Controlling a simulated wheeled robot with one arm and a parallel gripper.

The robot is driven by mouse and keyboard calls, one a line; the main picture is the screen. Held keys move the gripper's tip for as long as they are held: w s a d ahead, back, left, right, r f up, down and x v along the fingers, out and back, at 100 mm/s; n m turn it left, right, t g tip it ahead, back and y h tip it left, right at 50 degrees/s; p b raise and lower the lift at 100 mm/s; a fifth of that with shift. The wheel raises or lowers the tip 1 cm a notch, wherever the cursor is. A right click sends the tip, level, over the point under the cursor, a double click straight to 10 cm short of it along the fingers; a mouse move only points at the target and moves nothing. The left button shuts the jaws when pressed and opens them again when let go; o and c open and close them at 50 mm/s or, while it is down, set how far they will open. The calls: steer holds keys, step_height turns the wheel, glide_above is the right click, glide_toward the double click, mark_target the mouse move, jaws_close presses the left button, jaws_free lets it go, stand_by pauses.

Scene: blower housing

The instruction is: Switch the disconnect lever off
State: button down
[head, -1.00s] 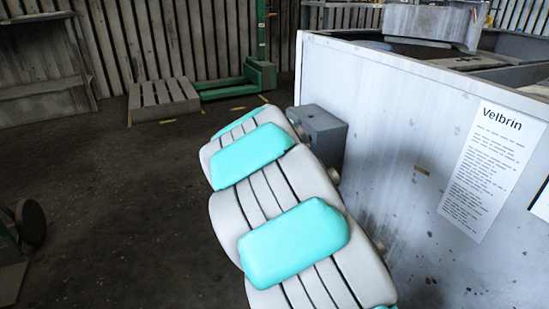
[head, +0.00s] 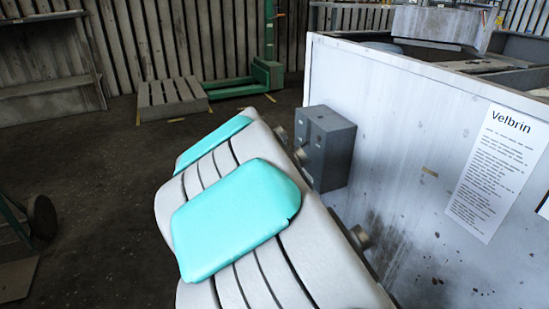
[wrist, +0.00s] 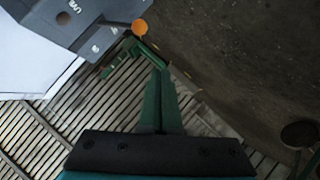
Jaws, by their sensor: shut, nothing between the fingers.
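The grey disconnect box (head: 325,148) is fixed to the side of the white housing, right of my arm in the head view. In the wrist view, the box (wrist: 80,22) fills the upper left, with small markings I cannot read for sure. A round orange knob (wrist: 140,27) shows at the box's edge and looks like the lever's end; the lever's shaft is not clear. My gripper (wrist: 160,145) shows as a dark bar at the bottom of the wrist view, shut and empty, apart from the knob in the picture. The head view does not show the gripper or the knob clearly.
The white housing (head: 410,130) with a Velbrin sheet (head: 497,170) stands on the right. A pallet (head: 172,100) and a green lift (head: 262,75) stand at the back. A dark wheel (head: 42,217) shows at the left. The floor between is open.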

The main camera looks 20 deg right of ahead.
steer(key=shift+v, duration=1.05)
steer(key=shift+a+f, duration=0.1)
steer(key=shift+a, duration=0.05)
